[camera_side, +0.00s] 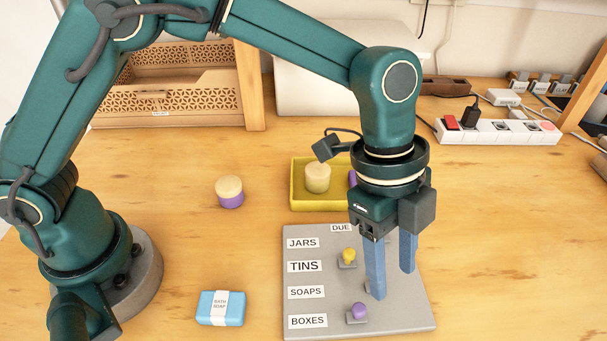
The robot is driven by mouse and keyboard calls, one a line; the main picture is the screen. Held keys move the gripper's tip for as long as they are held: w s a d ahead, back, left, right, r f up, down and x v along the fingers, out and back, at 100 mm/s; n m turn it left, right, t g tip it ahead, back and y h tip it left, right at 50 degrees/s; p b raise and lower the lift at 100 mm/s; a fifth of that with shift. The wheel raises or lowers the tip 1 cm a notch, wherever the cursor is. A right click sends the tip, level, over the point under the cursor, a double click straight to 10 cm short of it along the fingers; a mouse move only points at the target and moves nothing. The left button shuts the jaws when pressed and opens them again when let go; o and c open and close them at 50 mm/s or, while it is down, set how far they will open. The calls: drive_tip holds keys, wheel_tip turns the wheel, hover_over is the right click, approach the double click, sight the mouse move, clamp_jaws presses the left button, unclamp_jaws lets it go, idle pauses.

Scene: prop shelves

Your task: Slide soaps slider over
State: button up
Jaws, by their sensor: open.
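A grey panel (331,331) lies flat on the table with row labels JARS, TINS, SOAPS and BOXES. A yellow knob (349,255) stands in the TINS row and a purple knob (358,311) in the BOXES row. The SOAPS label (306,292) is clear, but its slider knob is hidden behind a finger; a bit of grey base shows beside the fingertip. The JARS slider is also hidden. My gripper (393,283) points down over the panel's right half, its blue fingers apart, with the near fingertip at the SOAPS row. I cannot tell whether it touches anything.
A blue soap bar (221,308) lies left of the panel. A purple and cream jar (230,192) stands behind it. A yellow tray (304,201) behind the panel holds a cream jar (317,178) and a partly hidden purple item. A power strip (498,131) lies at the back right.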

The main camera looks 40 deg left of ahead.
drive_tip(key=shift+n+h, duration=0.5)
drive_tip(key=shift+n, duration=0.4)
drive_tip(key=a, duration=0.4)
drive_tip(key=shift+w+r, duration=0.15)
drive_tip(key=shift+r, duration=0.25)
drive_tip(key=shift+w+t, duration=0.15)
drive_tip(key=shift+t, duration=0.15)
drive_tip(key=shift+x, duration=2.35)
clamp_jaws()
